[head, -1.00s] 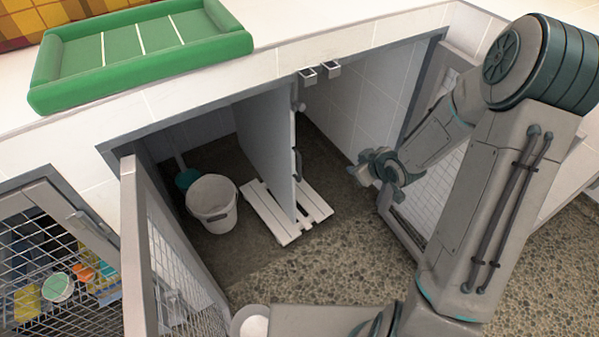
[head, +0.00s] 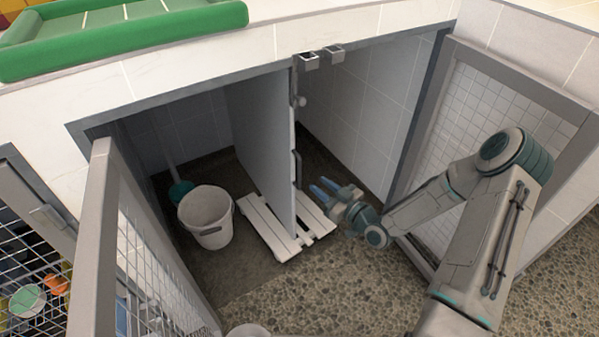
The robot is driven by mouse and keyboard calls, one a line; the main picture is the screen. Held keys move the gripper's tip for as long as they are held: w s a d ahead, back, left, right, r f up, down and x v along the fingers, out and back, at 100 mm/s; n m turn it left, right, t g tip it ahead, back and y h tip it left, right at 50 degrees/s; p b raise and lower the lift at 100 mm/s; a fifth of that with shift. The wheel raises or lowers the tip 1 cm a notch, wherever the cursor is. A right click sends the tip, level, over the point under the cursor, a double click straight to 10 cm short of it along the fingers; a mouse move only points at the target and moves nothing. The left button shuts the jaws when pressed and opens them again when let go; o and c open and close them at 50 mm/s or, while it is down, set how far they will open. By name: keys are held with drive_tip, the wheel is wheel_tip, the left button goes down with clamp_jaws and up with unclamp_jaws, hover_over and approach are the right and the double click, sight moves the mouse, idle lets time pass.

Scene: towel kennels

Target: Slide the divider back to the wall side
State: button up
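The divider (head: 262,145) is a grey upright panel between the two halves of the kennel. Its front edge carries a dark bar handle (head: 297,167) and a round knob (head: 300,101) higher up. It stands over a white slatted board (head: 262,226) on the floor, with slats showing on both sides of it. My gripper (head: 325,188) is in the right half, just right of the divider's front edge and below the handle's level in the picture. Its two blue fingertips point toward the divider, slightly apart, with nothing between them. Contact with the divider is not evident.
A white bucket (head: 208,222) and a teal-headed brush (head: 180,191) stand in the left half. Open mesh doors flank the kennel at left (head: 100,235) and right (head: 520,85). Two small metal brackets (head: 320,57) sit above the divider.

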drive_tip(key=b+x, duration=0.1)
drive_tip(key=x, duration=0.9)
drive_tip(key=shift+f+b, duration=0.1)
drive_tip(key=shift+b, duration=0.2)
drive_tip(key=shift+c, duration=0.3)
drive_tip(key=shift+d, duration=0.1)
clamp_jaws()
